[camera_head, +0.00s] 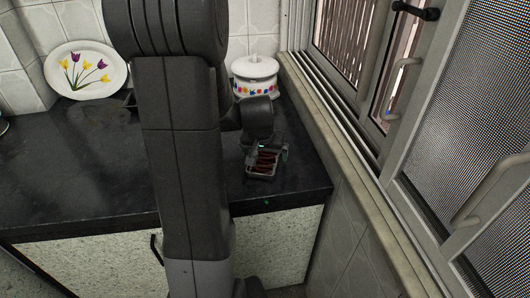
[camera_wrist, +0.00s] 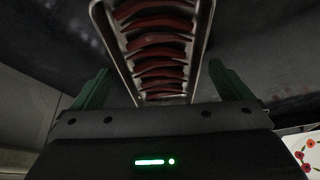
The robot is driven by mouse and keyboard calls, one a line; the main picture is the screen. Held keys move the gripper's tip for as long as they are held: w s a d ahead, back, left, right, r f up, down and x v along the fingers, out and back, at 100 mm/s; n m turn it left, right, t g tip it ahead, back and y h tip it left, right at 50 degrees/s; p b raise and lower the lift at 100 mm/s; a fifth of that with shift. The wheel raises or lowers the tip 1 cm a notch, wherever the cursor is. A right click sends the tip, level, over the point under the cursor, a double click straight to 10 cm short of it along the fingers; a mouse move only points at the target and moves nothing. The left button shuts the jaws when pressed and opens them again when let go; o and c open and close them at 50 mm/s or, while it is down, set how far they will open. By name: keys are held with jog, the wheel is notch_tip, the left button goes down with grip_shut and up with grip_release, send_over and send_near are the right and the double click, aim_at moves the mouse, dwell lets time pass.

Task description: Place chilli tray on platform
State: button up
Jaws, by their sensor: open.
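The chilli tray (camera_head: 260,177) is a small metal tray with several red chillies, on the black counter near its right front corner. In the wrist view the tray (camera_wrist: 204,38) is upper centre, its near end between my finger tips. My gripper (camera_head: 265,149) is at the tray in the head view. In the wrist view my gripper (camera_wrist: 159,70) is open, one green finger on each side of the tray, with gaps visible. I cannot make out a separate platform; my arm hides part of the counter.
A white lidded pot (camera_head: 256,77) stands behind the tray by the window ledge (camera_head: 325,120). A white plate with tulips (camera_head: 86,70) leans on the tiled wall at left. The black counter (camera_head: 75,165) is clear at left. An open window frame is at right.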

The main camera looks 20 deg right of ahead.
jog(key=p+v, duration=0.1)
jog(key=v, duration=1.1)
jog(key=shift+r, duration=0.15)
jog(key=shift+w, duration=0.1)
